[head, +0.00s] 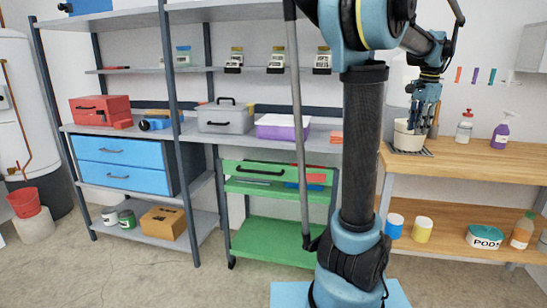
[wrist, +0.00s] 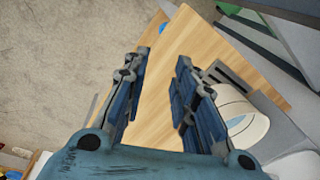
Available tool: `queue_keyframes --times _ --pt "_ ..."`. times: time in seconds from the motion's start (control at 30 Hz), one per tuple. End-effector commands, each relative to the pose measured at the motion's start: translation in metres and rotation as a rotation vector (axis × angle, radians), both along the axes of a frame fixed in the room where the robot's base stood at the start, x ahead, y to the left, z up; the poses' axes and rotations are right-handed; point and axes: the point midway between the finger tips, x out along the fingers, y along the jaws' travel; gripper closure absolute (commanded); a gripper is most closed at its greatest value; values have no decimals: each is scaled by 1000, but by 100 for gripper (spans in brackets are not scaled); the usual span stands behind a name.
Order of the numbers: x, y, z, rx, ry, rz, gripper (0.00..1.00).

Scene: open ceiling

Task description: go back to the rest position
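My gripper (head: 422,112) is at the end of my raised blue arm, above the left end of the wooden workbench in the head view. In the wrist view my gripper (wrist: 162,68) has its two blue fingers apart, with only bare wood between them. A white pot (head: 408,137) stands on a dark grate just below and beside the fingers. It also shows in the wrist view (wrist: 254,127), right of the right finger. Whether a finger touches the pot cannot be told.
The wooden workbench (head: 490,166) holds spray bottles (head: 502,131) further right. A green cart (head: 272,242) and metal shelving (head: 115,128) with a red toolbox (head: 100,109) stand left of my arm. Open floor (head: 120,270) lies in front.

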Motion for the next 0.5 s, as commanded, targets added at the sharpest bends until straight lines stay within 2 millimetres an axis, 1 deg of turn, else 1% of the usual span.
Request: queue_keyframes --times 0.03,0.07,0.17,0.2,0.27,0.3,0.37,0.4,0.5 --pt "-2 17 -5 -5 0 44 74" --pt "-3 27 -8 -9 -1 71 74" --pt "-10 64 -22 -25 -2 182 74" --pt "-13 80 -29 -32 -3 232 74" --pt "-20 103 -39 -42 -4 307 74" --pt "-25 118 -47 -49 -5 357 74" --pt "-34 139 -58 -59 -7 431 74" --pt "-40 153 -66 -66 -8 481 74" --pt "-57 185 -87 -83 -11 605 74"
